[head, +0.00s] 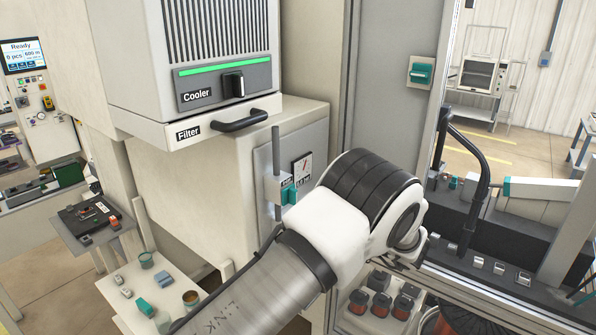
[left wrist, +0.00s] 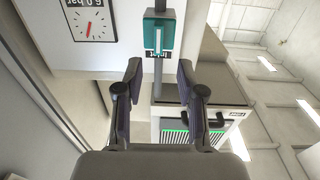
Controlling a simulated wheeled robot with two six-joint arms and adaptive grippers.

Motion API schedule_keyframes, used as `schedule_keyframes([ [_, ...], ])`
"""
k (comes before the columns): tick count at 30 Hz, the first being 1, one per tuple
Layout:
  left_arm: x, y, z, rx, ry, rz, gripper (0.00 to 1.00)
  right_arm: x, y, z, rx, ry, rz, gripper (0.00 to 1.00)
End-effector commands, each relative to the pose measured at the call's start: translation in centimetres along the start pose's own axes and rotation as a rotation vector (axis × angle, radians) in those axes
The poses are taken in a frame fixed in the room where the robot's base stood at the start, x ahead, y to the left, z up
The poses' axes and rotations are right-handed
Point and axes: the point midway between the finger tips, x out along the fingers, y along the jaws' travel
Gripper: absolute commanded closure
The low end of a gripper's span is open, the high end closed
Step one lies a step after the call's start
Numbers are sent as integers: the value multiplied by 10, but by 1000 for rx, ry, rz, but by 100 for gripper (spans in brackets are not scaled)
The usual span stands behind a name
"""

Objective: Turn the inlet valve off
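The inlet valve (head: 289,194) is a teal handle on a light grey block, on a vertical pipe at the cabinet's side panel. In the left wrist view the teal inlet valve (left wrist: 158,34) is upside down at the top centre, with a partly visible label beside it. My left gripper (left wrist: 160,72) is open and empty, its two fingers apart. The valve lies beyond the fingertips, roughly centred between them; no contact shows. In the head view my left arm covers the area right of the valve, and the fingers are hidden. My right gripper is in neither view.
A pressure gauge (head: 302,167) sits beside the valve; it reads 6.0 bar in the left wrist view (left wrist: 88,22). Above are the filter drawer handle (head: 246,121) and the cooler knob (head: 234,84). A small table (head: 128,308) with cups stands lower left.

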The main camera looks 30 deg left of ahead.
Motion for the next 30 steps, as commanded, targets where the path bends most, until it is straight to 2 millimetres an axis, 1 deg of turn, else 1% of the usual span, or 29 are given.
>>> schedule_keyframes([
  [1,-1,-1,-8,-8,-9,-23,61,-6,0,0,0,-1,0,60],
  [4,9,-4,-9,-9,-14,-39,61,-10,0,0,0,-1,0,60],
  [9,43,-5,-10,-9,-15,-38,61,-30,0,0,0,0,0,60],
  [12,60,-5,-9,-9,-14,-36,61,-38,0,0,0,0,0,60],
  [14,68,-6,-7,-9,-14,-36,61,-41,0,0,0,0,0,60],
  [18,75,-5,-4,-10,-13,-32,61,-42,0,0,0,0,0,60],
  [23,75,-5,-3,-10,-13,-32,61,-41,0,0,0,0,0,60],
  [26,74,-5,-3,-10,-13,-32,93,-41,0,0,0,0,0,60],
  [27,74,-5,-3,-11,-13,-32,100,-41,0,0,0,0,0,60],
  [30,74,-5,-3,-11,-13,-31,100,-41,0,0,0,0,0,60],
])
